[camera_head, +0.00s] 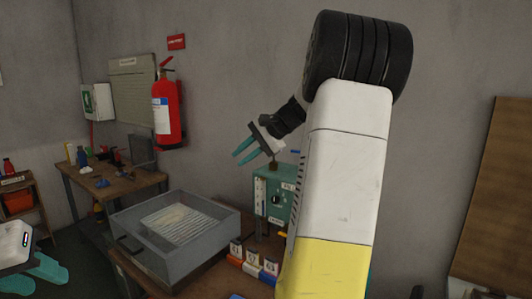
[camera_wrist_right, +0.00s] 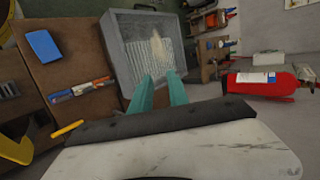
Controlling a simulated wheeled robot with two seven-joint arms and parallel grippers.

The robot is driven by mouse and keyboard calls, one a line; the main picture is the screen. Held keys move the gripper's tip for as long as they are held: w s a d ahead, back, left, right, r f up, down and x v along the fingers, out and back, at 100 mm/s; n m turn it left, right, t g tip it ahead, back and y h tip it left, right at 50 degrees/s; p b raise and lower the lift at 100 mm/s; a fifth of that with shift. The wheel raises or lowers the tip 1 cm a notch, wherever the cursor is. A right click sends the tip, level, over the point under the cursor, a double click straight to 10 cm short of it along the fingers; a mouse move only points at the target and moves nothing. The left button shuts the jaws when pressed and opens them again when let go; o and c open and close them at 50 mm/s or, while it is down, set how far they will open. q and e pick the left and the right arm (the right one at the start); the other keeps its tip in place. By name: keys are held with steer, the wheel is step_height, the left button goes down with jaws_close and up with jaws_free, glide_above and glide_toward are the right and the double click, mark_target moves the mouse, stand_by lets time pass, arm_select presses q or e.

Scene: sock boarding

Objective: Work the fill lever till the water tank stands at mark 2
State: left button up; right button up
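A green machine box (camera_head: 277,198) stands on the table, partly hidden behind my right arm. Its front has a pale upright gauge strip (camera_head: 260,189) and a dark round dial. The gauge's water level and marks are too small to read. A small brown fitting stands on top of the box; I cannot tell whether it is the fill lever. My right gripper (camera_head: 240,150) is open and empty, above and left of the box. In the right wrist view its teal fingers (camera_wrist_right: 159,95) are apart with nothing between them. My left gripper (camera_head: 35,275) is open and empty at the lower left.
A grey open tray (camera_head: 128,217) with a ribbed pale sheet sits on the table left of the green box. Small labelled boxes (camera_head: 252,262) stand in front of the box. A fire extinguisher (camera_head: 167,108) hangs on the wall. A cluttered workbench (camera_head: 120,190) stands behind left.

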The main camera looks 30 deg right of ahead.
steer(key=w+d+f+m+t, duration=0.1)
steer(key=w+d+m, duration=0.1)
steer(key=d, duration=0.5)
steer(key=w+d+f+m+t, duration=0.1)
steer(key=w+d+m+t, duration=0.15)
steer(key=d, duration=0.35)
steer(key=m+t, duration=0.3)
glide_toward(294, 152)
steer(key=x, duration=0.2)
steer(key=shift+w+f, duration=0.1)
steer(key=shift+w, duration=0.3)
steer(key=x, duration=0.7)
steer(key=shift+w, duration=0.3)
jaws_close()
